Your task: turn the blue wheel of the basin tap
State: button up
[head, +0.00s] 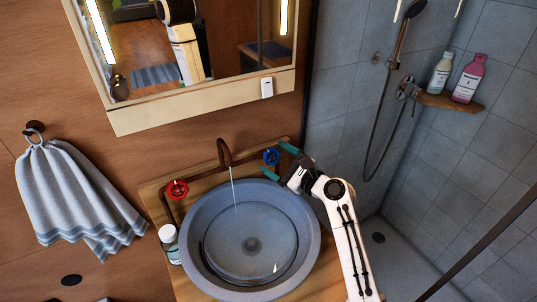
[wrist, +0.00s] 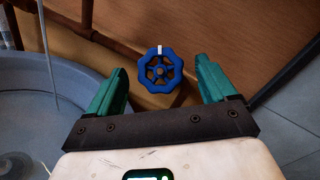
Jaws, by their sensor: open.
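The blue wheel (head: 271,156) of the basin tap is to the right of the brown spout (head: 224,152). In the wrist view the blue wheel (wrist: 161,70) is a spoked ring with a small white mark at its top. It sits between the tips of my green fingers, with a gap on each side. My gripper (head: 280,160) is open and empty, close to the wheel. The red wheel (head: 177,189) is on the left of the spout. A thin stream of water falls from the spout into the grey-blue basin (head: 306,234).
The basin stands on a wooden counter (head: 152,195). A small white bottle (head: 169,240) stands left of the basin. A mirror cabinet (head: 205,106) hangs above the tap. The tiled shower, with a bottle shelf (head: 450,101), is on the right. A towel (head: 75,190) hangs at left.

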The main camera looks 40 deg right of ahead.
jog(key=shift+w, duration=1.25)
jog(key=shift+c, duration=0.4)
jog(key=c, duration=0.9)
